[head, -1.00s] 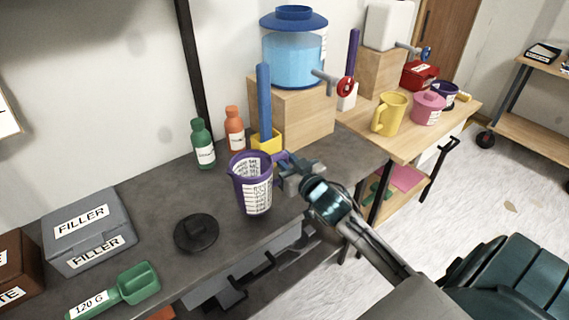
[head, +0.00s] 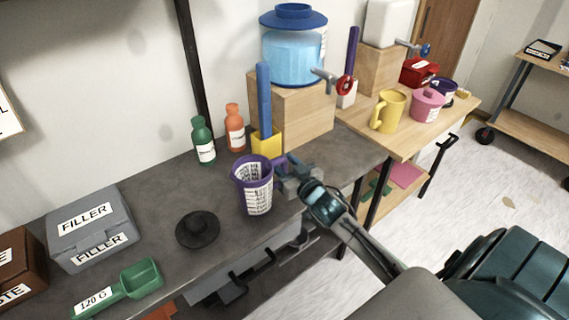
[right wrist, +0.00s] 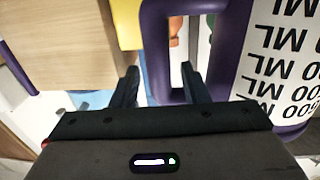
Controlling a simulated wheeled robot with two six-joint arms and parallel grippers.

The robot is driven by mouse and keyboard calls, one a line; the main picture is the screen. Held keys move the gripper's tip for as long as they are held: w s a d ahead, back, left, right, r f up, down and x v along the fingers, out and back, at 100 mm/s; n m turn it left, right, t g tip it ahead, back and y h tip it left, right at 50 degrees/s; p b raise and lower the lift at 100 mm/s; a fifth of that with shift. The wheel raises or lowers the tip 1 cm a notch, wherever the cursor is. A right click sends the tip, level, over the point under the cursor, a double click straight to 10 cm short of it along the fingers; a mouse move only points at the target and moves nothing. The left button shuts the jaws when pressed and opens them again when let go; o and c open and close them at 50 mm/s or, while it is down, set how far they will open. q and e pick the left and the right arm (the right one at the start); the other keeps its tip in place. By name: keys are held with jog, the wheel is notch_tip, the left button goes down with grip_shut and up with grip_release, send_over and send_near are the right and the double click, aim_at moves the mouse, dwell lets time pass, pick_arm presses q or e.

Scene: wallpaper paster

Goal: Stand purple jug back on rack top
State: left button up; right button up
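The purple jug (head: 252,197) has a white label with volume marks and stands upright on the grey bench. In the right wrist view, its purple handle (right wrist: 156,50) and marked wall (right wrist: 280,55) are close up. My right gripper (head: 284,171) is at the jug's right side. In the right wrist view, its fingers (right wrist: 160,80) are apart, one on each side of the handle's outer bar, with gaps visible. A wooden rack top (head: 425,137) holding other jugs lies to the right; whether it is the task's rack is unclear. My left gripper is out of view.
A black lid (head: 197,230), green scoop (head: 125,289), and grey filler box (head: 90,228) lie to the left. Green (head: 203,142) and orange (head: 235,129) bottles stand behind the jug. A yellow jug (head: 389,111) and pink jug (head: 428,105) occupy the right-hand top.

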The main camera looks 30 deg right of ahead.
jog(key=shift+f, duration=0.1)
jog(key=shift+s+f+b, duration=0.15)
jog(key=shift+s+b, duration=0.1)
jog(key=shift+b, duration=0.25)
jog(key=s, duration=0.1)
jog(key=s+b, duration=0.1)
jog(key=s, duration=0.1)
jog(key=s+b, duration=0.1)
jog(key=shift+s+a, duration=0.35)
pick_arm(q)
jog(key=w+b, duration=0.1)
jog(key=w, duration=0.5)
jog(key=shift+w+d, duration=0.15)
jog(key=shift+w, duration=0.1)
pick_arm(e)
jog(key=shift+s+a+r, duration=0.1)
jog(key=shift+s+r, duration=0.1)
jog(key=shift+s, duration=1.2)
jog(key=shift+s+r, duration=0.2)
jog(key=shift+s, duration=1.2)
